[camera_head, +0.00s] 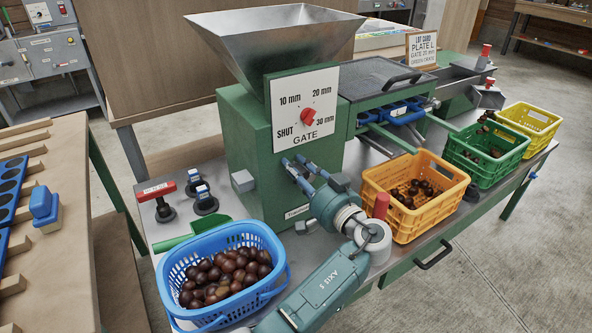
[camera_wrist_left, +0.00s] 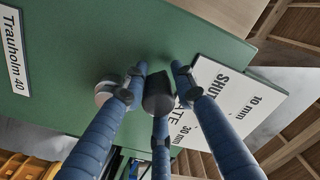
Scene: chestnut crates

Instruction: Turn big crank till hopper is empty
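The green machine (camera_head: 255,150) carries a steel hopper (camera_head: 285,40). I see bare inner wall in it, but its bottom is hidden. The gate plate (camera_head: 291,85) has a red knob (camera_head: 308,117); I cannot tell its exact setting. An upright red grip (camera_head: 381,205) shows behind my left arm; it may belong to the big crank, whose arm I cannot make out. My left gripper (camera_head: 297,168) is in front of the machine, below the gate plate. My right gripper is not in view.
A blue crate (camera_head: 205,235) full of chestnuts stands at the front left. An orange crate (camera_head: 440,215), a green crate (camera_head: 520,150) with some chestnuts and a yellow crate (camera_head: 545,118) stand to the right.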

